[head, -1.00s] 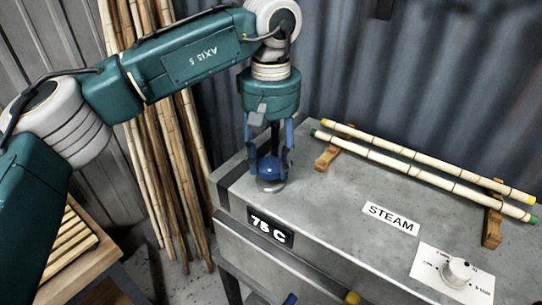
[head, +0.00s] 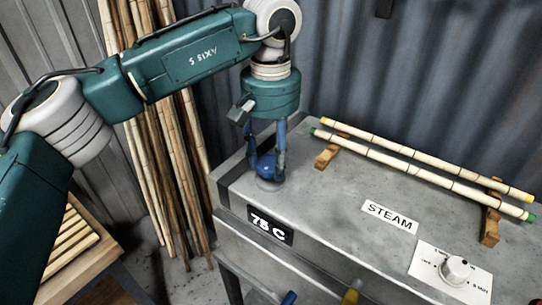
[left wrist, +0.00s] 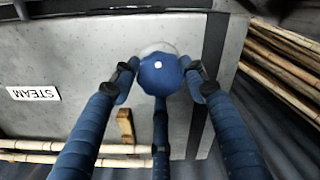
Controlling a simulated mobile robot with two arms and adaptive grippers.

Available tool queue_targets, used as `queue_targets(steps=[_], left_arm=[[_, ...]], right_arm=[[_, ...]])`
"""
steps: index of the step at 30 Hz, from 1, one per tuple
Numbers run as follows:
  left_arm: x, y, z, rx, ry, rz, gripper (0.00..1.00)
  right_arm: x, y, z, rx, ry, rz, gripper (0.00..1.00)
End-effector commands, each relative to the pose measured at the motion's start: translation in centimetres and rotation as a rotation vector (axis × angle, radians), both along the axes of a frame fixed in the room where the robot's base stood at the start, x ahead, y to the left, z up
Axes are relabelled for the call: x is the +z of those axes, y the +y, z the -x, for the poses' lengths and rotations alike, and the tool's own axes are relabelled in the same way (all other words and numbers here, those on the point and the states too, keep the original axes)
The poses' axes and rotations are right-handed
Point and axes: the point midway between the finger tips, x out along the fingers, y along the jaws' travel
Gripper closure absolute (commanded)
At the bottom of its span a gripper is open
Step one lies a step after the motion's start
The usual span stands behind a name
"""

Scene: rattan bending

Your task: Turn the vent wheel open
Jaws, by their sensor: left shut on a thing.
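The blue vent wheel (head: 266,167) sits on a pale round base at the left end of the grey steam box (head: 340,205). My left gripper (head: 267,170) comes down on it from above, with its blue fingers closed around the wheel. In the left wrist view the wheel (left wrist: 161,74) is a blue knob with a white dot, and the fingertips of my left gripper (left wrist: 160,80) touch it on both sides. The fingers hide part of the wheel in the head view. My right gripper is not in view.
Two bamboo poles (head: 420,165) with coloured ends rest on wooden supports along the box's back. A white knob (head: 455,270) on a plate is at the lower right. Rattan poles (head: 160,150) lean behind my arm. A slatted wooden table (head: 75,250) is at lower left.

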Motion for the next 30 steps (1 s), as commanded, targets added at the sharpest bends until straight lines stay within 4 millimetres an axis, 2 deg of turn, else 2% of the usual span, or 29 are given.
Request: queue_targets(steps=[5,6,8,16,20,23,30], left_arm=[[0.1,0.1,-0.1,0.003,-0.003,-0.001,0.82],[0.1,0.1,-0.1,0.003,-0.003,-0.001,0.50],[0.1,0.1,-0.1,0.003,-0.003,-0.001,0.38],[0.1,0.0,0.0,0.002,-0.001,0.000,0.38],[0.8,0.0,-0.1,0.003,-0.002,0.000,0.38],[2.2,0.0,-0.1,0.003,-0.004,0.000,0.38],[7.4,0.0,-0.1,0.003,-0.005,0.001,0.38]], right_arm=[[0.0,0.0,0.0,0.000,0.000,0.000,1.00],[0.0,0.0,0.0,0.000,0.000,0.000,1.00],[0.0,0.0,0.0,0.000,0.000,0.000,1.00],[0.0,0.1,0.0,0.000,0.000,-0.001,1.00],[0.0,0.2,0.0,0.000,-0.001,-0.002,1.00],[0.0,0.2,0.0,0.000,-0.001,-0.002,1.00],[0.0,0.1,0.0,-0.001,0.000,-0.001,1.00]])
